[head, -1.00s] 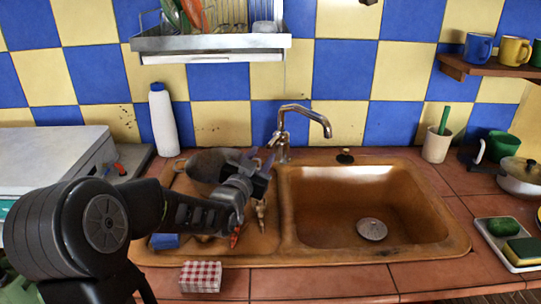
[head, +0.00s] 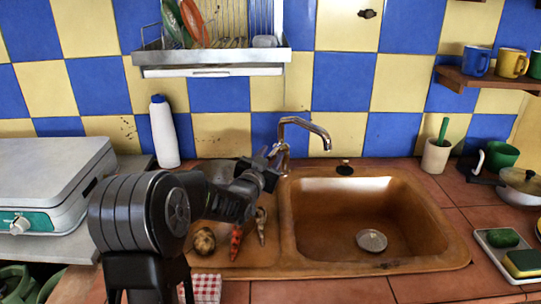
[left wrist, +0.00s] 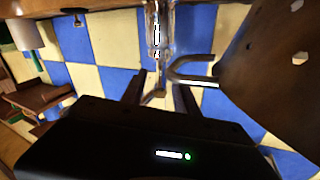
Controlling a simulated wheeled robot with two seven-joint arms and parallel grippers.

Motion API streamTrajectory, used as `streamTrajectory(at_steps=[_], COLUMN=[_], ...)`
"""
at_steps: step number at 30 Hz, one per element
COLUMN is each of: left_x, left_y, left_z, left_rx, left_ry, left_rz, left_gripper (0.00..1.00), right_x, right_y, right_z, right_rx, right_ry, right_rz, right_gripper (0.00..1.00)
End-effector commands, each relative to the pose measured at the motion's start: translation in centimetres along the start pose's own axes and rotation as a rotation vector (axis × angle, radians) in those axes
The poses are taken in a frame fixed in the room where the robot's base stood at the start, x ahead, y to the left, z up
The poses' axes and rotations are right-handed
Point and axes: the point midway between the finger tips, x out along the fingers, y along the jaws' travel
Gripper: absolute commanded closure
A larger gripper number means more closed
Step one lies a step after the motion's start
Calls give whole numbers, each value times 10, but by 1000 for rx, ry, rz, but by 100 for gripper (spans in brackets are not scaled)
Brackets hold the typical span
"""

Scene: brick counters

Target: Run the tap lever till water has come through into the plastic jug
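The chrome tap (head: 305,123) stands behind the sink, its spout curving right over the basin (head: 330,215). My left gripper (head: 274,157) is at the tap's base and hides part of it. In the left wrist view, the tap (left wrist: 157,30) runs down towards the gap between my two dark fingers (left wrist: 157,97), which are apart. A thin piece, perhaps the lever, shows near that gap; I cannot tell if the fingers touch it. No water shows at the spout. I cannot make out a plastic jug; the basin holds only its drain (head: 371,240). My right gripper is not in view.
A carrot (head: 236,243) and potato (head: 204,241) lie on the drainboard, beside a dark pan that my arm partly hides. A dish rack (head: 215,58) hangs above. A white bottle (head: 164,133) stands left of the sink, a utensil cup (head: 436,156) right.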

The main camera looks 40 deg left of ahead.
Motion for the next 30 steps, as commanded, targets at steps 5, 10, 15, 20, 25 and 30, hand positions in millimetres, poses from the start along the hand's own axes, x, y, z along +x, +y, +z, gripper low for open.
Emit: streamTrajectory(at_steps=[5,10,15,20,25,30], left_x=[2,2,1,1,1,1], left_y=[-1,0,0,0,0,0], left_z=[0,0,0,0,0,0], left_rx=[0,0,0,0,0,0], left_ry=[0,0,0,0,0,0], left_rz=[-1,-1,-1,0,0,0], left_gripper=[64,69,83,96,100,100], right_x=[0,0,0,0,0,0], right_y=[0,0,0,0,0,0], right_z=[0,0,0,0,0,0], right_rx=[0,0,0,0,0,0], right_ry=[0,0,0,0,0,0], right_rz=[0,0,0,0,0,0], right_gripper=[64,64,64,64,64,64])
